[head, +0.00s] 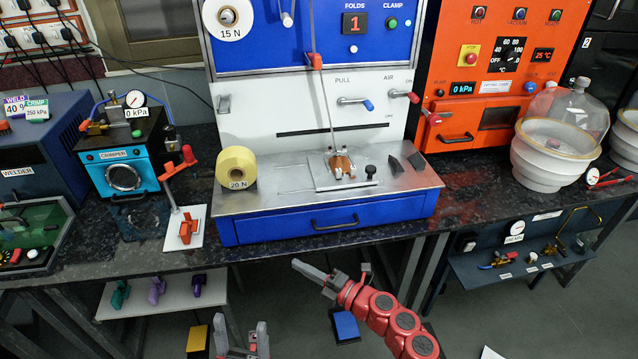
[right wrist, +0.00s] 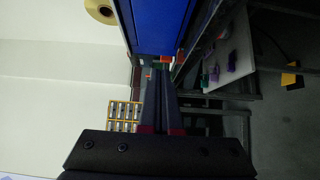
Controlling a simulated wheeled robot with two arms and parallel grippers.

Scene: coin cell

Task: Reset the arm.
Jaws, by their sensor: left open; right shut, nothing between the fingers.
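My right arm (head: 395,318) is red and comes in from the bottom right of the head view. Its gripper (head: 298,266) points left, in front of and below the bench edge, shut and empty. In the right wrist view its two dark fingers (right wrist: 160,72) lie close together with nothing between them. My left gripper (head: 242,330) shows at the bottom edge of the head view, its two fingers apart and pointing up, empty. Most of the left arm is out of view.
A blue-drawered machine (head: 325,225) stands on the dark bench (head: 75,258) above my right gripper. A crimper (head: 122,165) and orange cabinet (head: 505,60) flank it. A low shelf (head: 165,300) carries small coloured items. Floor space lies in front of the bench.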

